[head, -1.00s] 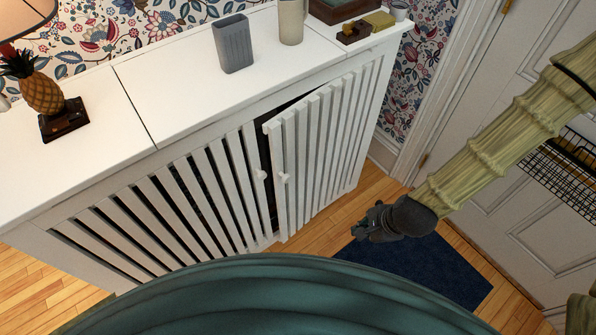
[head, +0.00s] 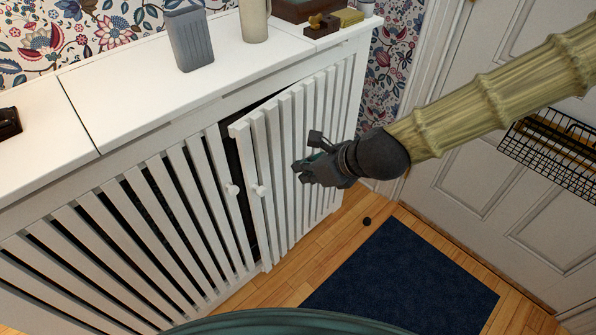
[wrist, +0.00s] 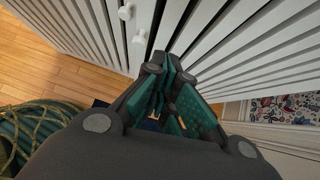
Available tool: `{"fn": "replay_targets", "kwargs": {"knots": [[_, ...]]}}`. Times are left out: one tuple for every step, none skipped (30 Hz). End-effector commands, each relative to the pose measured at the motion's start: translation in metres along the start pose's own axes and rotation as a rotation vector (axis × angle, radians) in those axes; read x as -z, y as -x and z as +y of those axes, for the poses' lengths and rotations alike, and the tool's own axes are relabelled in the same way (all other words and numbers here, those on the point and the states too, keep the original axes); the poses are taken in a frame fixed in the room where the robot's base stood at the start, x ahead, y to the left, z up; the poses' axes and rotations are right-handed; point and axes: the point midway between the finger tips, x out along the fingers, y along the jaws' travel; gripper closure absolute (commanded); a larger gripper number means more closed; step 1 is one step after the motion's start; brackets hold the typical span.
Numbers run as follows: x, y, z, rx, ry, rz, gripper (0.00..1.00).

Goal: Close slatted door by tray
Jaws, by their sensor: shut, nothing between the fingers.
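The white slatted door (head: 292,150) on the right of the white cabinet stands partly open, its left edge swung out from the frame with a dark gap behind it. Its round white knob (head: 260,190) is near that left edge, and it also shows in the wrist view (wrist: 139,37). The tray (head: 302,8) is a dark wooden one on the cabinet top, above the door and cut by the picture's edge. My gripper (head: 302,170) is shut and empty, in front of the door's slats to the right of the knob. I cannot tell whether it touches the slats.
The left slatted door (head: 150,225) looks shut, with its own knob (head: 232,189). A grey ribbed cup (head: 190,38) and a cream vessel (head: 255,20) stand on top. A dark blue mat (head: 400,280) and a small dark ball (head: 367,221) lie on the wooden floor.

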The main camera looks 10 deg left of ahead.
Motion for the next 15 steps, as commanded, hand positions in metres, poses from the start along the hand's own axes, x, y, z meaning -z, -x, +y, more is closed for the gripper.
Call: {"fn": "replay_targets", "kwargs": {"knots": [[0.002,-0.010,0.001,-0.002,0.001,0.002,1.00],[0.002,-0.015,0.000,-0.001,0.002,0.001,1.00],[0.002,-0.022,0.001,-0.002,0.003,0.002,1.00],[0.002,-0.027,0.001,-0.002,0.003,0.002,1.00],[0.002,-0.032,0.001,-0.002,0.002,0.002,1.00],[0.002,-0.038,0.001,-0.002,0.002,0.001,1.00],[0.002,-0.043,0.001,-0.002,0.004,0.002,1.00],[0.002,-0.048,0.001,-0.003,0.004,0.002,1.00],[0.002,-0.055,0.001,-0.002,0.003,0.002,1.00],[0.002,-0.060,0.001,-0.001,0.002,0.001,1.00],[0.002,-0.065,0.001,-0.001,0.003,0.002,1.00],[0.002,-0.071,0.001,-0.002,0.005,0.002,1.00],[0.002,-0.076,0.001,-0.001,0.004,0.001,1.00],[0.002,-0.081,0.001,-0.001,0.003,0.001,1.00],[0.002,-0.087,0.001,-0.001,0.004,0.001,1.00]]}}
